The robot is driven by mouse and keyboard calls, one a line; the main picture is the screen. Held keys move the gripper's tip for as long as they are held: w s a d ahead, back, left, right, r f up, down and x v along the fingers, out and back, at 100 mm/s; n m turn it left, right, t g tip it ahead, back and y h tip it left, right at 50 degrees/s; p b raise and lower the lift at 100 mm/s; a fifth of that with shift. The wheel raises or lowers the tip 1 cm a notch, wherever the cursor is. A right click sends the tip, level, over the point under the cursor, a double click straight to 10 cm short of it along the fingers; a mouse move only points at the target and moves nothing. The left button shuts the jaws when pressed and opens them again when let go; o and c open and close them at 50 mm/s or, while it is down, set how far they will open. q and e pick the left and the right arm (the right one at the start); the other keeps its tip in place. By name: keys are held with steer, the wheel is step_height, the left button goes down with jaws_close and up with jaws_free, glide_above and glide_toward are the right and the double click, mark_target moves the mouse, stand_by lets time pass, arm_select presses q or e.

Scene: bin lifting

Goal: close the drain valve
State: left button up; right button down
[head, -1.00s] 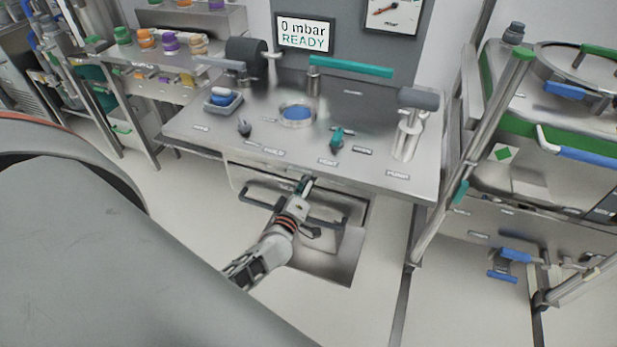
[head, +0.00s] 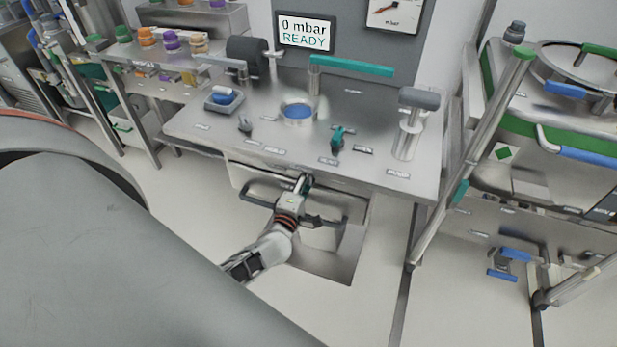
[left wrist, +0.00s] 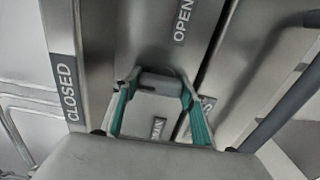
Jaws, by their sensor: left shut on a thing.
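My left gripper (head: 303,183) reaches in under the front edge of the steel bench, above a dark bar handle. In the left wrist view its two teal-padded fingers (left wrist: 160,90) are shut on a grey handle (left wrist: 158,83), which appears to be the drain valve's. The handle lies between a CLOSED label (left wrist: 66,92) on the left and an OPEN label (left wrist: 183,20) at upper right. A small, partly hidden label (left wrist: 157,128) shows between the fingers. In the head view the gripper hides the valve. My right gripper is not in view.
The steel bench (head: 375,175) carries a teal lever (head: 337,138), a pump handle (head: 418,98) and a round blue-filled port (head: 298,113). The dark bar handle (head: 254,199) runs close below my gripper. A screen (head: 305,33) reads 0 mbar READY. A metal frame (head: 462,165) stands at right.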

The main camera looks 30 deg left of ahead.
arm_select(q)
steer(key=shift+a, duration=0.1)
steer(key=o, duration=1.1)
steer(key=v, duration=1.2)
